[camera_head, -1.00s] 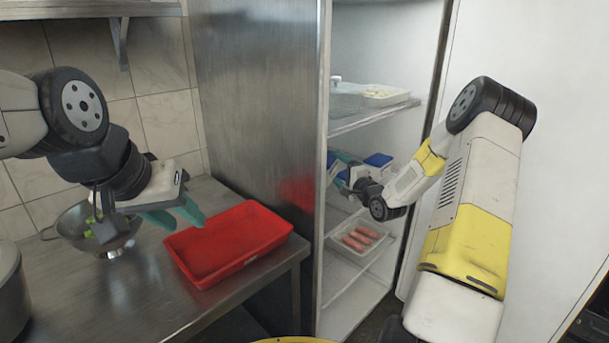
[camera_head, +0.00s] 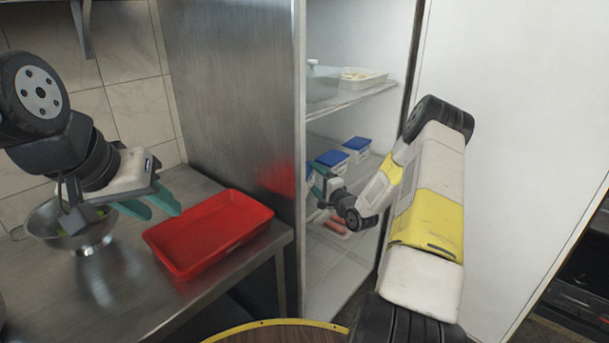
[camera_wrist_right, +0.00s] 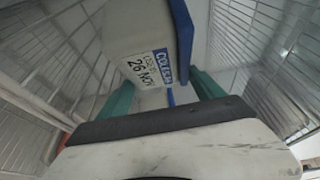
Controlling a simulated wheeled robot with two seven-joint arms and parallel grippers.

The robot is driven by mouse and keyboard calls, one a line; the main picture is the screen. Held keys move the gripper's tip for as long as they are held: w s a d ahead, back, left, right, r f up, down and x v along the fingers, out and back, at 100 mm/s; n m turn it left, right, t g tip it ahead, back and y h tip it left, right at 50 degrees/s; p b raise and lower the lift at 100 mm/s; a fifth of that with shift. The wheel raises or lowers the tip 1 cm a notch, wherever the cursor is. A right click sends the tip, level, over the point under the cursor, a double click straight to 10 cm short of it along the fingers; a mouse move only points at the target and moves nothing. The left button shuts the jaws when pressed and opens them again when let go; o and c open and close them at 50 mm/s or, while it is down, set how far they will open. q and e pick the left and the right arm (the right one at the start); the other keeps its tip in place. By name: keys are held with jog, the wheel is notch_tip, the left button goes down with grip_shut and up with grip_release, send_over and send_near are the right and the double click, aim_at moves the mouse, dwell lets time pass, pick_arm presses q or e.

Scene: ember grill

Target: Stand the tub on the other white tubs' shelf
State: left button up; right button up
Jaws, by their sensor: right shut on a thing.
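The held tub (camera_wrist_right: 150,35) is white with a blue lid and a label reading COLESLAW and 26 NOV. In the right wrist view it sits between the teal fingers of my right gripper (camera_wrist_right: 168,92), which is shut on it. In the head view my right gripper (camera_head: 318,186) is inside the open fridge, and the held tub is mostly hidden by the fridge's side. Two white tubs with blue lids, one nearer (camera_head: 331,158) and one farther right (camera_head: 357,144), stand on the middle shelf. My left gripper (camera_head: 152,204) is open and empty above the counter.
The fridge's upper shelf (camera_head: 350,101) holds clear containers. Sausages (camera_head: 336,226) lie low in the fridge, partly hidden by my arm. The fridge side wall (camera_head: 235,90) is close left of my right gripper.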

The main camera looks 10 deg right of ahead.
jog(key=shift+f, duration=0.5)
jog(key=o, duration=2)
jog(key=shift+f, duration=0.1)
